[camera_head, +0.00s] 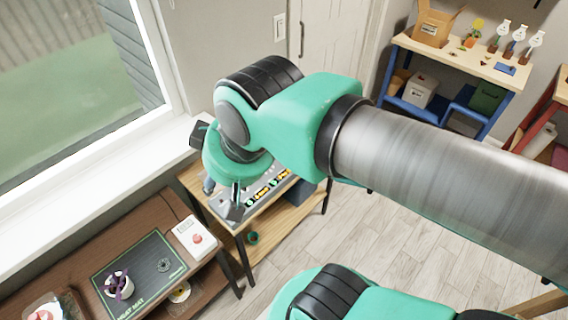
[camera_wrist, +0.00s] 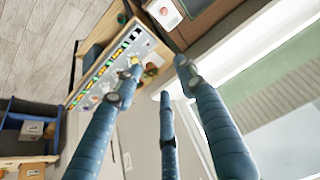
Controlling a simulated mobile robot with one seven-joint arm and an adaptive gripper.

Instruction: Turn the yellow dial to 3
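A grey panel (camera_head: 265,204) with a row of black, yellow and green labels lies on a wooden table, partly hidden behind my arm. It also shows in the wrist view (camera_wrist: 103,82), at upper left, with small coloured parts on it. A small yellow spot (camera_wrist: 134,60) shows there beside one fingertip; I cannot tell if it is the yellow dial. Any pointer or number is too small to read. My gripper (camera_head: 236,208) is at the panel's left end in the head view. In the wrist view its blue fingers (camera_wrist: 158,76) are spread open with nothing between them.
A brown bench (camera_head: 140,220) at lower left holds a dark mat (camera_head: 140,268), a potted purple plant (camera_head: 118,286) and a white box with a red button (camera_head: 195,236). The window sill (camera_head: 100,190) runs close behind.

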